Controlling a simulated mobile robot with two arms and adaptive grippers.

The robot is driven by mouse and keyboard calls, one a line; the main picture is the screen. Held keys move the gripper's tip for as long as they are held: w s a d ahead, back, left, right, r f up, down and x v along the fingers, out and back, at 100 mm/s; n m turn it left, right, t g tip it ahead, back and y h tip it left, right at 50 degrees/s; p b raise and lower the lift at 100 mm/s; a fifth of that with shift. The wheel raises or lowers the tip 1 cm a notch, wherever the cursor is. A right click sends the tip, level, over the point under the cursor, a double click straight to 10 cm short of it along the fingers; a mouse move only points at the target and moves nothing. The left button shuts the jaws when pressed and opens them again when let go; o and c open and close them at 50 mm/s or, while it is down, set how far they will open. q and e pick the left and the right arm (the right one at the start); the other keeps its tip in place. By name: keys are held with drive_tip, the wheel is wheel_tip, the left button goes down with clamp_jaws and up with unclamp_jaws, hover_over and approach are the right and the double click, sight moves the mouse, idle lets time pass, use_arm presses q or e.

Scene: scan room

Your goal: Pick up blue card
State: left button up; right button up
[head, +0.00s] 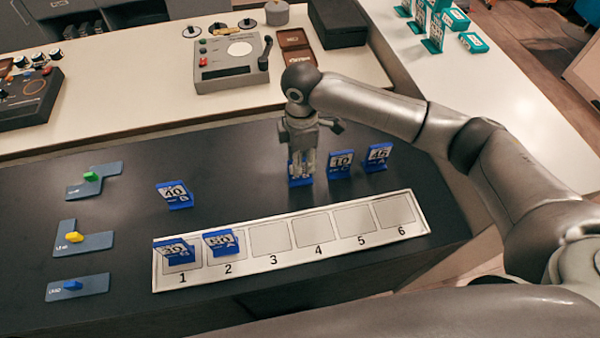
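My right gripper (302,172) points down at a blue card (300,183) on the dark table. Its fingers overlap the card's upper part and hide much of it; I cannot tell whether they are closed on it. To the right stand two more blue cards, one marked 10 (341,164) and one marked 45 (377,157). A blue card marked 40 (175,195) stands alone at the left. Two blue cards sit on the numbered strip (290,262), one at slot 1 (177,252) and one at slot 2 (221,243). My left gripper is not in view.
Slots 3 to 6 are empty. At the left lie plates with a green (91,176), a yellow (74,237) and a blue piece (72,285). Behind is a pale counter with a grey device (232,62) and a black box (338,24). Teal cards (433,45) stand at the upper right.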

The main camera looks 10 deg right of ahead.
sight(300, 178)
drive_tip(key=shift+w+a+f+p, duration=0.1)
drive_tip(key=shift+w+f+p, duration=0.1)
drive_tip(key=shift+f, duration=0.9)
drive_tip(key=shift+w+f+p, duration=0.1)
drive_tip(key=shift+f+p, duration=0.1)
drive_tip(key=shift+f, duration=0.9)
clamp_jaws()
